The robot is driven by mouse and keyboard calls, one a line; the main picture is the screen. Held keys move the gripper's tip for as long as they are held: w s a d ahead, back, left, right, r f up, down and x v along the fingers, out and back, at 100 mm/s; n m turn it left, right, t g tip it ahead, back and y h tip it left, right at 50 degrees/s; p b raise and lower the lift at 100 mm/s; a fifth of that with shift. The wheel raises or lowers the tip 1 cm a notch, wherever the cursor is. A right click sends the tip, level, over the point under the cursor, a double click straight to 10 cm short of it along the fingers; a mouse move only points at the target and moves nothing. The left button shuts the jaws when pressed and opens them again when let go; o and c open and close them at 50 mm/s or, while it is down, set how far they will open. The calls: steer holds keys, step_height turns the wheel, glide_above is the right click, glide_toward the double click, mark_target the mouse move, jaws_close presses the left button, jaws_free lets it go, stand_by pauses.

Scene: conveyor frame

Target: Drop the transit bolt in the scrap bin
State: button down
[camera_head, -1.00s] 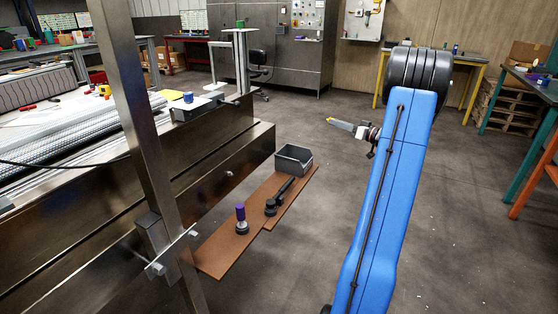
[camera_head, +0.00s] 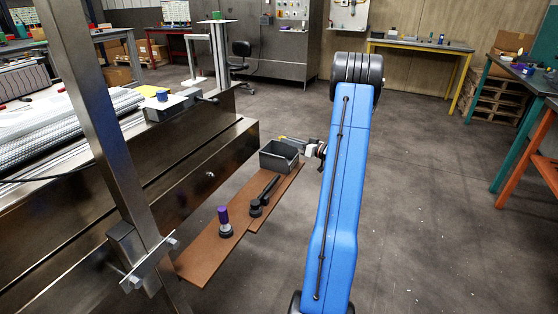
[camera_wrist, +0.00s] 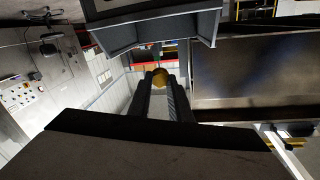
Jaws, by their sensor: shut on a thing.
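The scrap bin is a small grey open box (camera_head: 279,158) at the far end of a brown shelf beside the steel frame. In the wrist view a grey box wall (camera_wrist: 150,35) fills the top middle. My gripper (camera_head: 289,140) shows at the bin's far edge in the head view, partly hidden by the bin. In the wrist view my gripper (camera_wrist: 160,90) is shut on a round brass-yellow piece, which I take as the transit bolt (camera_wrist: 160,77). Whether the bolt is over the bin or just behind it, I cannot tell.
A steel post (camera_head: 98,130) rises at the left. The floor to the right is clear.

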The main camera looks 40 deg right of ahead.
mark_target(289, 148)
steer(key=shift+f, duration=1.9)
steer(key=c, duration=1.5)
jaws_free()
steer(key=shift+c, duration=0.2)
steer(key=shift+s, duration=0.1)
steer(key=v, duration=1.7)
steer(key=shift+s, duration=0.15)
steer(key=shift+d, duration=0.1)
